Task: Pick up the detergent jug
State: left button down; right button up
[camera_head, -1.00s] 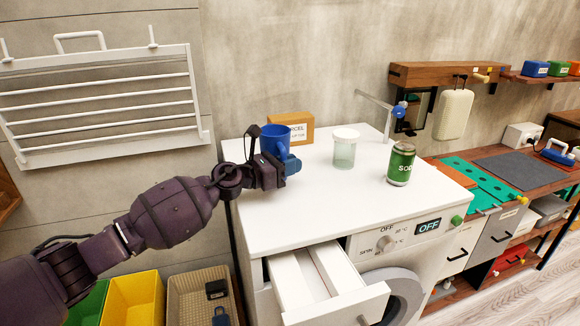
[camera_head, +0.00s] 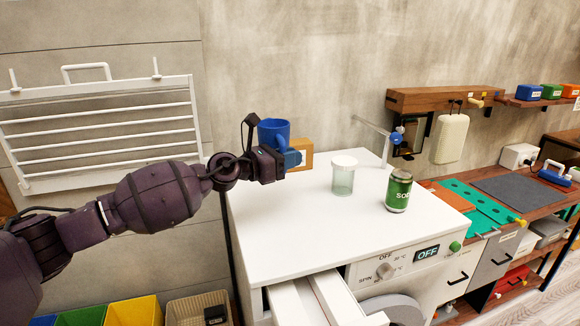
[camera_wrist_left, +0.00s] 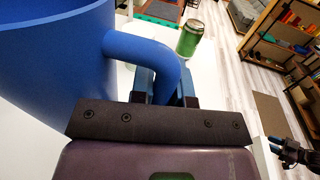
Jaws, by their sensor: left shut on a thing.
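The blue detergent jug (camera_head: 273,132) is an open-topped, mug-like vessel with a loop handle. My left gripper (camera_head: 291,158) is shut on its handle and holds it roughly upright, apparently above the back left of the white washing machine top (camera_head: 300,220). In the left wrist view the jug (camera_wrist_left: 50,60) fills the upper left, and its handle (camera_wrist_left: 150,50) runs down between the fingers (camera_wrist_left: 165,88). The jug's base is hidden in the head view. My right gripper (camera_wrist_left: 288,152) shows small at the lower right of the wrist view; its opening is unclear.
A cardboard-coloured box (camera_head: 301,153) stands behind my left gripper. A white-lidded clear jar (camera_head: 343,176) and a green soda can (camera_head: 399,191) stand on the machine top. Its drawer (camera_head: 330,298) is pulled out. The front of the top is clear.

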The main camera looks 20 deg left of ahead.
aim_at(280, 143)
pick_arm(q)
notch_tip(280, 143, up, 4)
jog(key=shift+r+p, duration=0.1)
jog(key=shift+p, duration=0.25)
jog(key=shift+r+p, duration=0.35)
jog(key=shift+r, duration=2.2)
pick_arm(e)
jog(key=shift+s+d+r, duration=0.1)
jog(key=shift+s+r, duration=0.2)
jog(key=shift+s, duration=0.25)
